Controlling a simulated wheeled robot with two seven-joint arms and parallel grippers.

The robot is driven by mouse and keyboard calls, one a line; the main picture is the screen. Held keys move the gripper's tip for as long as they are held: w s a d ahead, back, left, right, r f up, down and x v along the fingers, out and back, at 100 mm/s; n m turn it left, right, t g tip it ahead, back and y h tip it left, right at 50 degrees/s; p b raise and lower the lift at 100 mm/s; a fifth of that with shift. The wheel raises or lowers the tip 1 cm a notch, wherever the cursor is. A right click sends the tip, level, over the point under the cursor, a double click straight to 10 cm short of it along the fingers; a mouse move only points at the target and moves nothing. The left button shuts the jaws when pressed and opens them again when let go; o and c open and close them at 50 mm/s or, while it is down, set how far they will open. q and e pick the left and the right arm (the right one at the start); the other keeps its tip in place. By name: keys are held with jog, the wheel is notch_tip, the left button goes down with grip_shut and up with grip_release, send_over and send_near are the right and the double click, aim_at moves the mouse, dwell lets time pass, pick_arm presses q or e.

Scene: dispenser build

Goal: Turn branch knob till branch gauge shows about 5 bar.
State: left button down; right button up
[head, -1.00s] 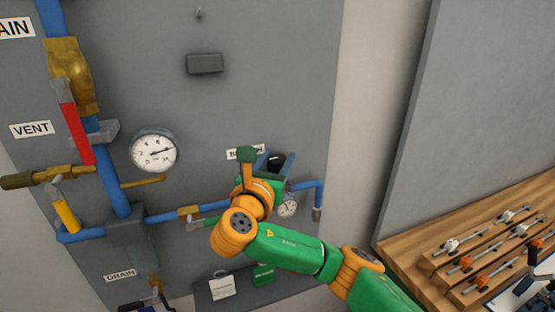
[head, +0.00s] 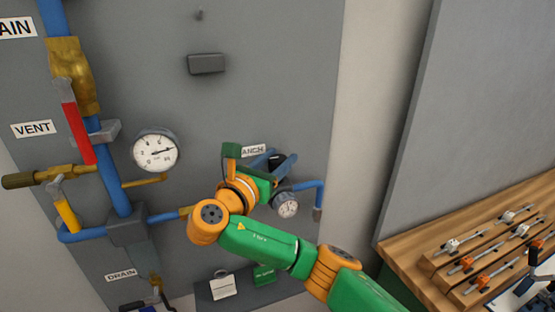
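The branch knob (head: 277,159) is a dark round knob on the grey panel, partly hidden by my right gripper. My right gripper (head: 281,155) has its two blue-grey fingers spread apart, with the knob showing between and just behind the tips. Whether a finger touches the knob cannot be told. The small white branch gauge (head: 288,205) sits just below the knob at the end of the blue branch pipe (head: 308,186); its needle is too small to read. The BRANCH label (head: 254,151) is partly covered by my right wrist. My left gripper is not in view.
A larger gauge (head: 155,151) hangs on the left of the panel. Near it are a red lever (head: 77,133), a yellow lever (head: 67,213) and brass valves. A wooden bench (head: 455,245) with clamps stands at right. The panel above the knob is mostly clear.

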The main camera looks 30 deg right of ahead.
jog(key=o, duration=0.4)
jog(key=shift+r, duration=0.15)
jog(key=shift+c, duration=0.2)
jog(key=shift+o, duration=0.5)
jog(key=shift+d, duration=0.1)
